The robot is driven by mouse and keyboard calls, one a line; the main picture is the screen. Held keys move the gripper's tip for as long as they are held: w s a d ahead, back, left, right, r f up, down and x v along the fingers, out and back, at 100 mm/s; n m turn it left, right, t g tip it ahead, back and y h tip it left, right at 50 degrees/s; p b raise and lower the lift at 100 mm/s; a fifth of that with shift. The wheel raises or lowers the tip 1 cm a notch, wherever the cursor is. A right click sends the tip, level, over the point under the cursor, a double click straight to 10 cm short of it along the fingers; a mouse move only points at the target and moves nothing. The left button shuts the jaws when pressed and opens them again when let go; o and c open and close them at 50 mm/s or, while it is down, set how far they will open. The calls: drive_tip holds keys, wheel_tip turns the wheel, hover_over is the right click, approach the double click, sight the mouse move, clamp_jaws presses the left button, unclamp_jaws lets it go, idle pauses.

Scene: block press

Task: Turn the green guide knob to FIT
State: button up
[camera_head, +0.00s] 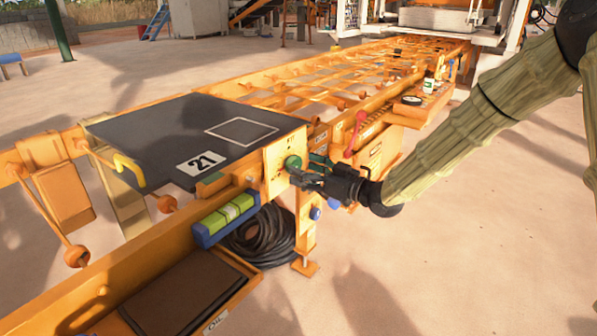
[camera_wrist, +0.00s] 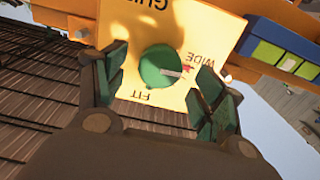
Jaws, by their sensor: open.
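The round green guide knob (camera_head: 293,162) sits on a yellow plate (camera_head: 277,172) on the side of the orange frame. The word FIT (camera_wrist: 147,95) is printed below the knob, and part of GUIDE shows above. My gripper (camera_head: 302,174) is at the plate. In the wrist view my gripper (camera_wrist: 162,73) is open, with one finger on each side of the knob. Gaps show between the fingers and the knob.
A dark board (camera_head: 165,135) marked 21 lies left of the knob. A blue box with green blocks (camera_head: 227,218) is on the rail below it. A red-handled lever (camera_head: 355,134) stands right of the knob. Open floor lies at right.

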drive_tip(key=shift+x, duration=1.35)
drive_tip(key=c, duration=1)
